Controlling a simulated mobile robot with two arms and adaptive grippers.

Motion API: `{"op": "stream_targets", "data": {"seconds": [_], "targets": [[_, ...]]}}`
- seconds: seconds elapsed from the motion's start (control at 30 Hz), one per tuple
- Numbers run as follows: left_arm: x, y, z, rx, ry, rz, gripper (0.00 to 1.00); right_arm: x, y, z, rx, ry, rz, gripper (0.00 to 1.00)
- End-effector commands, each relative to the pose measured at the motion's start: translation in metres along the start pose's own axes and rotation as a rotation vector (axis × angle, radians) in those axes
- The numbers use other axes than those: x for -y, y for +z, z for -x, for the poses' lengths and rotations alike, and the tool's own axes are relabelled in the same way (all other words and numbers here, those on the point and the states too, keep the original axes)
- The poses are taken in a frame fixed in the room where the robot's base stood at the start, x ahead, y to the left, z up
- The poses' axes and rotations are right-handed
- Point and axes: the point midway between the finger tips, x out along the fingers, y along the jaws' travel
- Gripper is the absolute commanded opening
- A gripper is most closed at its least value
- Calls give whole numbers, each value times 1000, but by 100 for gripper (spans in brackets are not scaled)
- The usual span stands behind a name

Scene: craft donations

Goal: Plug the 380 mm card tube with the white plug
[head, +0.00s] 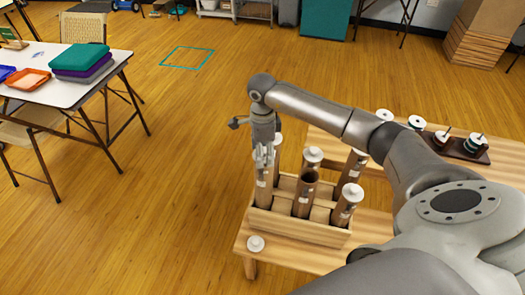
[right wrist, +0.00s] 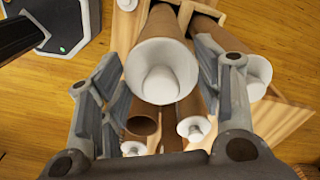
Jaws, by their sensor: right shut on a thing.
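A wooden crate (head: 290,229) holds several upright brown card tubes. Others carry white plugs, such as the front right tube's plug (head: 352,192). A loose white plug (head: 255,243) lies on the bench left of the crate. My right gripper (head: 264,156) is at the top of the front left tube (head: 263,192). In its wrist view, the fingers are around a white plug (right wrist: 163,75), in line with a tube. I cannot tell how deeply it sits. Printed lengths are unreadable.
Close plugged tubes surround the gripper, one plug (right wrist: 255,75) beside its right finger. Discs and a dark rack (head: 460,148) stand at the back of the wooden bench (head: 390,225). The floor between is clear.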

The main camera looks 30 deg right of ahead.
Motion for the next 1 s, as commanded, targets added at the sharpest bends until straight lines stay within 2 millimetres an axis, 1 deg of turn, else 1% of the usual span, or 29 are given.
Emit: {"op": "stream_targets", "data": {"seconds": [0.53,0.57,0.6,0.63,0.9,1.0], "targets": [[0,1,-10,0,0,0,68,0,0,-12,0,0,0,48],[0,1,-10,0,0,0,68,0,0,-12,0,0,0,61],[0,1,-9,0,0,0,68,0,0,-11,0,0,0,66],[0,1,-9,0,0,0,68,0,0,-11,0,0,0,68],[0,1,-9,0,0,0,68,0,0,-11,0,0,0,68],[0,0,-6,0,0,0,68,0,0,-6,0,0,0,68]]}}
